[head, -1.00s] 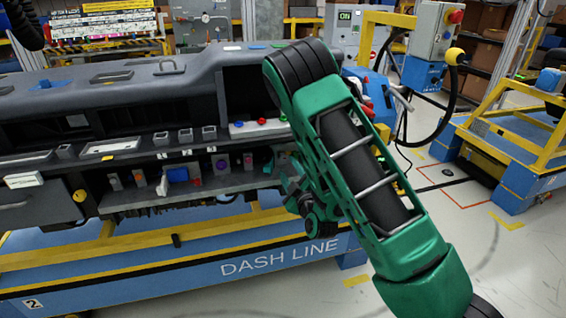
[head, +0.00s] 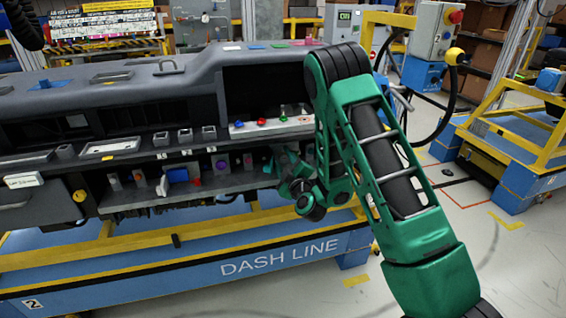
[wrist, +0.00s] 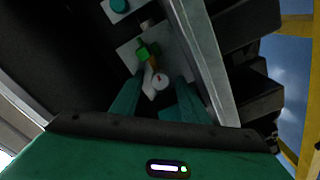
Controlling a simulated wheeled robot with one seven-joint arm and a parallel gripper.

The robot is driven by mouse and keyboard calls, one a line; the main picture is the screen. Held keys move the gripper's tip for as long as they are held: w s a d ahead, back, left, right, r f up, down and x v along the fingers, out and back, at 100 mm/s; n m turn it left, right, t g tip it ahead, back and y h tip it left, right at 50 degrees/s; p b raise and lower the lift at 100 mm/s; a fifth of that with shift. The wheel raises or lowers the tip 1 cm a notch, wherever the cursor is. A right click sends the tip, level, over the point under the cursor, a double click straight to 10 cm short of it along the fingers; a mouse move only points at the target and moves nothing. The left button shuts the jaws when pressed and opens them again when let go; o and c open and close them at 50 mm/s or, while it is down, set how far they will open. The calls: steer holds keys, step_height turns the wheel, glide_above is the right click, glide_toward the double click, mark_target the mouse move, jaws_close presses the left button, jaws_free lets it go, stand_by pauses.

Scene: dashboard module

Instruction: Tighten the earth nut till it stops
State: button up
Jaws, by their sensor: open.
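In the wrist view a small pale round piece (wrist: 160,81), which looks like the earth nut, sits on a light plate. A green block (wrist: 147,52) with an orange-brown strip lies just beyond it. My gripper (wrist: 163,88) has its two teal fingers apart, one on each side of the round piece. I cannot tell whether they touch it. In the head view my gripper (head: 275,165) is at the right end of the dashboard's lower shelf, and the nut cannot be made out there.
The dashboard module (head: 210,82) stands on a blue and yellow frame. Coloured switches (head: 262,122) sit on a ledge above. Open floor lies to the right.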

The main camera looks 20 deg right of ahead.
steer(key=shift+c, duration=0.6)
jaws_close()
